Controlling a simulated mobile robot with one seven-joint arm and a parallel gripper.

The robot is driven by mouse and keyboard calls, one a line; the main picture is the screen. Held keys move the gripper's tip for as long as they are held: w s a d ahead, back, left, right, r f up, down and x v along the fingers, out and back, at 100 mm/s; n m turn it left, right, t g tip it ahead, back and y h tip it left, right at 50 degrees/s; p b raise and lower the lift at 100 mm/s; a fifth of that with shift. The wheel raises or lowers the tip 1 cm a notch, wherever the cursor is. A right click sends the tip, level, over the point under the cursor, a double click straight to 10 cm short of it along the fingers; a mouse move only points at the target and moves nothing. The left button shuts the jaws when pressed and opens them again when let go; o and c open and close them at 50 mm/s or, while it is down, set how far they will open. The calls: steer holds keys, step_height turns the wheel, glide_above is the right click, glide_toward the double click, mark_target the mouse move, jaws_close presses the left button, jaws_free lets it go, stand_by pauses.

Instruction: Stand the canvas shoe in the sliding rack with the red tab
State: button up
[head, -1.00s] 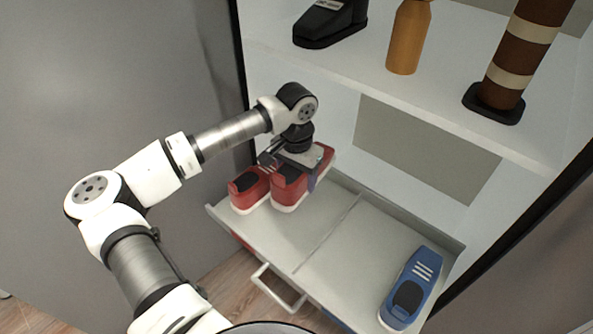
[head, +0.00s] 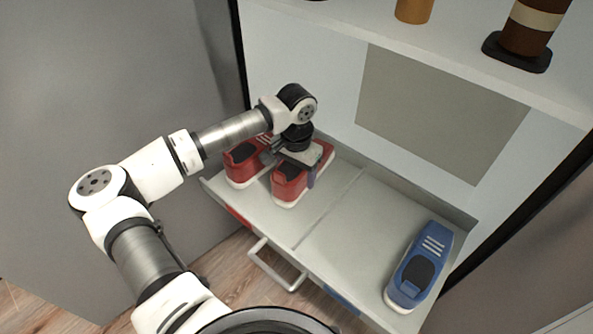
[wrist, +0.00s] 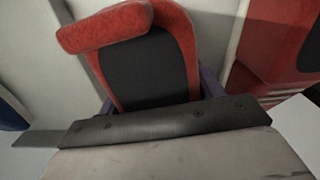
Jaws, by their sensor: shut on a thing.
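A red canvas shoe (head: 288,184) with a black opening and white sole is in my gripper (head: 304,168), over the left half of the pulled-out sliding rack (head: 323,208). My gripper is shut on it; in the wrist view the red shoe (wrist: 150,60) sits between purple fingers, partly hidden by the gripper body. I cannot tell whether its sole touches the rack. A red tab (head: 238,216) marks the rack's left front. A second red shoe (head: 241,164) stands just left of the held one, with a narrow gap between them.
A blue shoe (head: 420,268) stands in the right half, past a thin divider (head: 329,219); a blue tab (head: 340,298) is on that front. A handle (head: 277,266) sticks out in front. A shelf (head: 430,60) with a bottle (head: 414,10) overhangs the back. The middle is bare.

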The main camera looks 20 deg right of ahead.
steer(key=shift+f, duration=0.5)
steer(key=o, duration=1.2)
steer(key=shift+c, duration=0.2)
steer(key=shift+r, duration=0.1)
step_height(320, 180, up, 14)
steer(key=p, duration=0.3)
